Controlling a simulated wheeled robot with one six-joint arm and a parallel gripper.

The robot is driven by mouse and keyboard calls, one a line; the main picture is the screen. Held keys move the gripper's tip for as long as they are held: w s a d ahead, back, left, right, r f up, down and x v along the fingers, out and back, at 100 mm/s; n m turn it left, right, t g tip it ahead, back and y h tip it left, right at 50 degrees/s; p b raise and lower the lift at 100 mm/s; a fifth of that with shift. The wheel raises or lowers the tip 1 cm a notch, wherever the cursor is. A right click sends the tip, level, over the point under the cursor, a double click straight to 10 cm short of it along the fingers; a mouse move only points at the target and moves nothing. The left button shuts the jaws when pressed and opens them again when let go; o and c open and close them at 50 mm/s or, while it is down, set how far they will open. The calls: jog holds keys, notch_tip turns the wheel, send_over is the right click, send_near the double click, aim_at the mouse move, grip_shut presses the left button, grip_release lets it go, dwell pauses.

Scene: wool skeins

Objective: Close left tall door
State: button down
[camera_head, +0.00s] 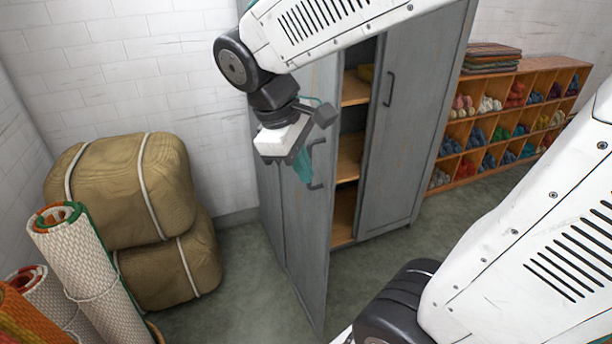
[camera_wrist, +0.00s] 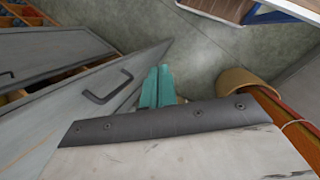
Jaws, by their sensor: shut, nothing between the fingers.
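The tall grey cabinet's left door (camera_head: 308,225) stands ajar, swung out toward me, with a dark bar handle (camera_head: 317,165) near its free edge. The right tall door (camera_head: 405,130) looks shut and has its own handle (camera_head: 389,88). My gripper (camera_head: 303,168) is at the left door, close to its handle, with its teal fingers together and empty. In the wrist view the fingers (camera_wrist: 157,87) are side by side, just right of the left door's handle (camera_wrist: 107,87) and near the door's edge. I cannot tell whether they touch the door.
Wooden shelves (camera_head: 346,160) show inside the cabinet's gap. Stacked tan bales (camera_head: 125,195) and rolled rugs (camera_head: 88,265) stand at left. A cubby shelf of colourful wool (camera_head: 505,118) stands at right. Floor (camera_head: 235,290) is clear between bales and door.

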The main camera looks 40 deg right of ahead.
jog(key=w+d+f+n+g+h, duration=0.1)
jog(key=w+f+n+h, duration=0.3)
jog(key=w, duration=0.6)
jog(key=n+h, duration=0.2)
jog(key=n, duration=0.3)
send_near(318, 181)
jog(key=w+f+x, duration=0.1)
jog(key=x, duration=0.4)
jog(key=shift+s+d+r, duration=0.2)
jog(key=shift+s+d, duration=0.2)
jog(key=shift+s, duration=0.15)
